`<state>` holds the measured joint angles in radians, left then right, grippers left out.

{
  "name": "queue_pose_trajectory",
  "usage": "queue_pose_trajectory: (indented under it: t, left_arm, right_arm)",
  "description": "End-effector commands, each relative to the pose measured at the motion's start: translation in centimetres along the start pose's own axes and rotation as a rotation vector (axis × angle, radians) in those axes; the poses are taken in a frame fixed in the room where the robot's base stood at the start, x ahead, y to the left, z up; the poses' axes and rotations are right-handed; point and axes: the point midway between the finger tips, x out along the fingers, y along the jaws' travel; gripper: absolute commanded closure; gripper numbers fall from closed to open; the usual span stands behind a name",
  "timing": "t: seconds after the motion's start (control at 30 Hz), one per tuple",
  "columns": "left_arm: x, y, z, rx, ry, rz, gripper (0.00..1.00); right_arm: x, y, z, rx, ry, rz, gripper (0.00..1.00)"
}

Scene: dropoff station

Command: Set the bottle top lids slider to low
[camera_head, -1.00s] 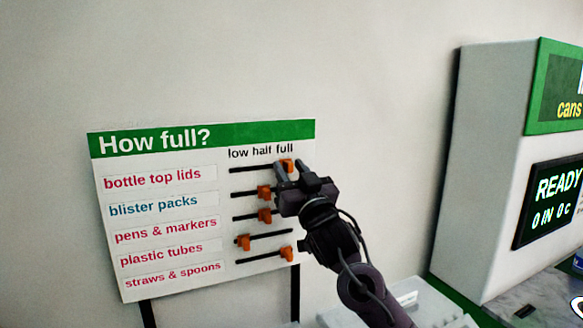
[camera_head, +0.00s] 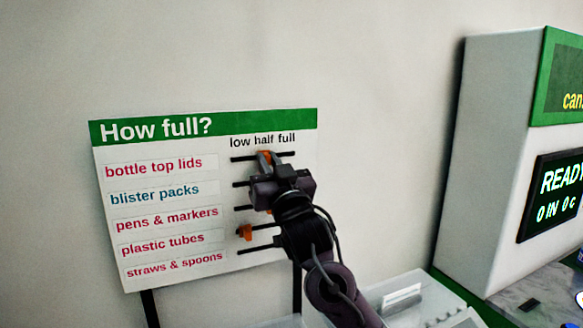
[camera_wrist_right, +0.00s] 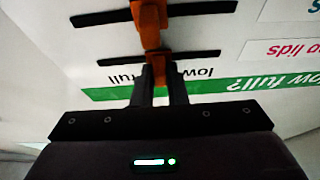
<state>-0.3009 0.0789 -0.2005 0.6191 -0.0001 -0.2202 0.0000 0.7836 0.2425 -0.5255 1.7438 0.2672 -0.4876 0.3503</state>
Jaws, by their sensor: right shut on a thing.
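The "How full?" board (camera_head: 215,128) stands against the wall, with several labelled rows under low, half and full. The bottle top lids slider is an orange knob (camera_head: 266,154) on the top black track (camera_head: 242,159), around the half mark. My right gripper (camera_head: 269,158) is shut on this knob. In the right wrist view, which sees the board upside down, the knob (camera_wrist_right: 158,64) is between the two dark fingers (camera_wrist_right: 157,82). My left gripper is not in view.
The blister packs knob (camera_wrist_right: 150,18) is close by in the wrist view. The plastic tubes knob (camera_head: 244,232) is toward low. My right arm hides most lower knobs. A grey-white machine (camera_head: 497,130) with a READY screen (camera_head: 557,195) stands at right.

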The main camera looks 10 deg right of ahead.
Motion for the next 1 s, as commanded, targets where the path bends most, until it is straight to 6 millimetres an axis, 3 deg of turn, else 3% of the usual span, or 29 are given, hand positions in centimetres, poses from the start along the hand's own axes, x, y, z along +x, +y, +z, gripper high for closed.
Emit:
queue_pose_trajectory:
  t: [0.03,0.2,0.57,0.6,0.77,1.0]
  left_arm:
    - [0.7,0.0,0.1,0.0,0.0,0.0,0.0]
    - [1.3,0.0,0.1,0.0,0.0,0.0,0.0]
    - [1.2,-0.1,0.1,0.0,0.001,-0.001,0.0]
    - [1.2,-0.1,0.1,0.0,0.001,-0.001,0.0]
    - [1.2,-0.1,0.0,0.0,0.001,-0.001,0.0]
    - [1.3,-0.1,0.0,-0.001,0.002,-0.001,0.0]
  right_arm:
    - [-0.1,-1.5,0.3,0.007,0.001,-0.004,1.0]
    - [-0.1,-4.3,0.2,0.002,-0.002,-0.002,1.0]
    - [0.0,-5.1,0.1,-0.002,-0.003,-0.003,1.0]
    - [0.0,-5.1,0.1,-0.002,-0.003,-0.003,0.86]
    - [0.0,-5.0,0.1,-0.002,-0.002,-0.002,0.65]
    - [0.0,-5.0,0.1,-0.001,-0.001,-0.001,0.65]
